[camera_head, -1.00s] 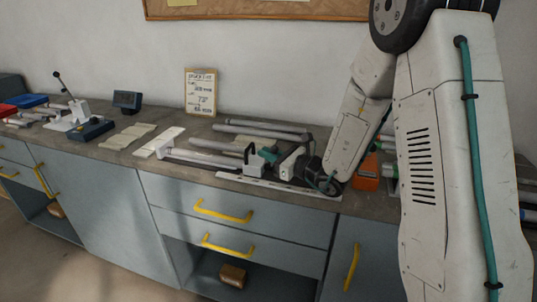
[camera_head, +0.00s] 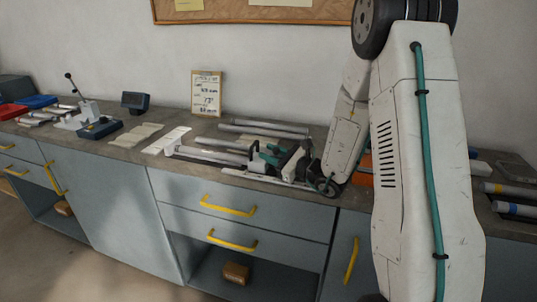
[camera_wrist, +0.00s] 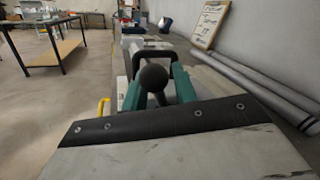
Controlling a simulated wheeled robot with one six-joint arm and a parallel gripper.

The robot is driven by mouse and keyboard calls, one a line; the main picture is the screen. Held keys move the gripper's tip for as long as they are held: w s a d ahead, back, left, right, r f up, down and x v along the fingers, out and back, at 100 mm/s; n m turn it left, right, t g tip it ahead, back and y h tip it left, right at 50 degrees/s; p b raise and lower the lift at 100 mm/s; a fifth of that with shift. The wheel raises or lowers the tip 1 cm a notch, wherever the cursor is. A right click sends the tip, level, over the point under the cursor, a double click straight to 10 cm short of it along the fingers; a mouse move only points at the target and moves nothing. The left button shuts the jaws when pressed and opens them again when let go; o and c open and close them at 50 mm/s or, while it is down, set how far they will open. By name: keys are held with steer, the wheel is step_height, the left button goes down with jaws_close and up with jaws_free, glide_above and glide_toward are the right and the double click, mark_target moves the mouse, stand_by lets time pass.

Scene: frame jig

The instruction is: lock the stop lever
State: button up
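The stop lever shows in the wrist view as a black ball knob (camera_wrist: 153,78) on a short stem. My gripper (camera_wrist: 158,88) has two teal fingers, one on each side of the knob and stem. The fingers stand apart; whether either touches the lever I cannot tell. A black arched handle (camera_wrist: 152,55) lies just beyond the knob. In the head view my gripper (camera_head: 272,156) is low over the frame jig (camera_head: 215,155) on the bench, and its fingers and the lever are too small to separate there.
Grey tubes (camera_head: 262,130) lie behind the jig. A clipboard (camera_head: 207,92) leans on the wall. Pale strips (camera_head: 130,136), a blue device (camera_head: 99,128) and a small dark display (camera_head: 135,101) are to the left. An orange block (camera_head: 362,170) stands partly behind my arm.

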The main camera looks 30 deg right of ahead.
steer(key=v, duration=0.7)
steer(key=shift+s+d, duration=0.15)
steer(key=shift+s, duration=0.25)
